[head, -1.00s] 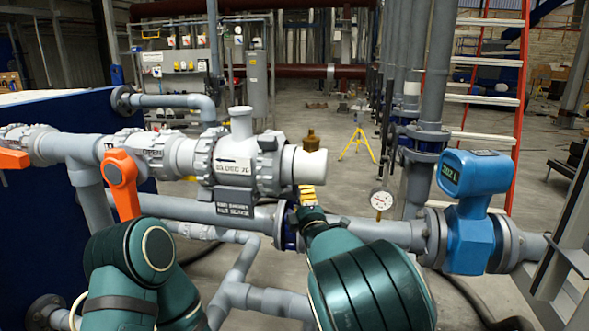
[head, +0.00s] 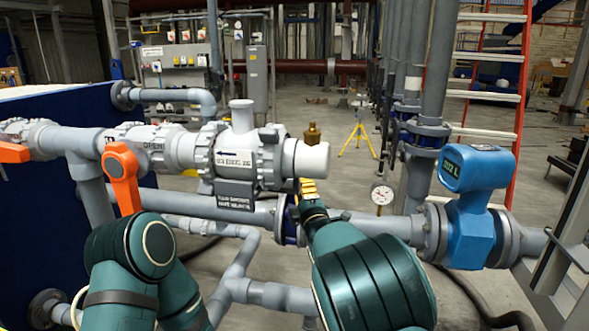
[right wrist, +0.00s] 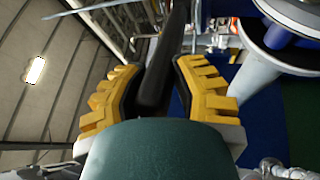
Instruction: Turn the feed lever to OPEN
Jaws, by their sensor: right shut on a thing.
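The bar runs between the pads and away from the palm. The lever's far end and its OPEN mark are hidden or too small to tell. My left arm is at the lower left in the head view; its gripper is out of frame.
A grey valve body (head: 235,155) with a dark label plate (head: 236,195) stands above. Orange handles (head: 122,178) are on the left pipes. A gauge (head: 382,195) and blue flow meter (head: 475,205) stand to the right. Pipes crowd the space around my right arm.

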